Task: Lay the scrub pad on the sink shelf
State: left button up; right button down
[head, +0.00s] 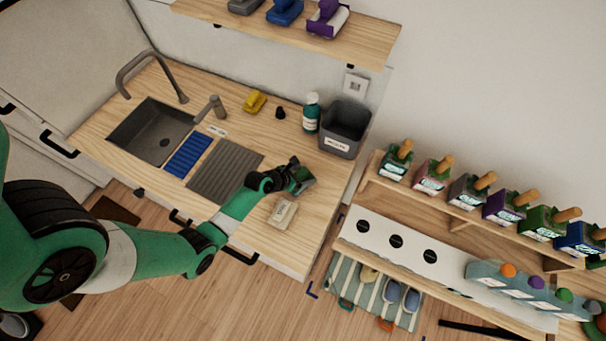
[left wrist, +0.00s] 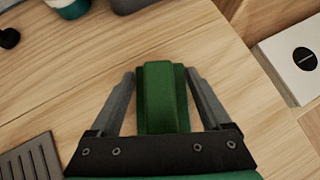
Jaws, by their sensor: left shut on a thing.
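The green scrub pad (left wrist: 162,98) is between the two fingers of my left gripper (left wrist: 163,95) in the left wrist view. The gripper is shut on it. In the head view my left gripper (head: 300,177) is over the wooden counter, right of the grey ribbed drainboard (head: 224,172); the pad is hard to make out there. A blue ribbed rack (head: 188,156) lies between the sink (head: 152,131) and the drainboard, with a small white label behind it. My right gripper is not in view.
A dark labelled bin (head: 344,128) and a teal bottle (head: 311,113) stand behind my gripper. A yellow item (head: 255,101) and a small black knob (head: 280,113) sit at the counter's back. A beige labelled block (head: 282,212) lies near the front edge. The tap (head: 150,72) arches over the sink.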

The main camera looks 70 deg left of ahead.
pick_arm(q)
jog(key=o, duration=1.3)
jog(key=shift+r, duration=0.25)
jog(key=p+v, duration=0.4)
jog(key=v, duration=0.8)
jog(key=shift+p, duration=0.35)
jog(key=shift+f, duration=0.15)
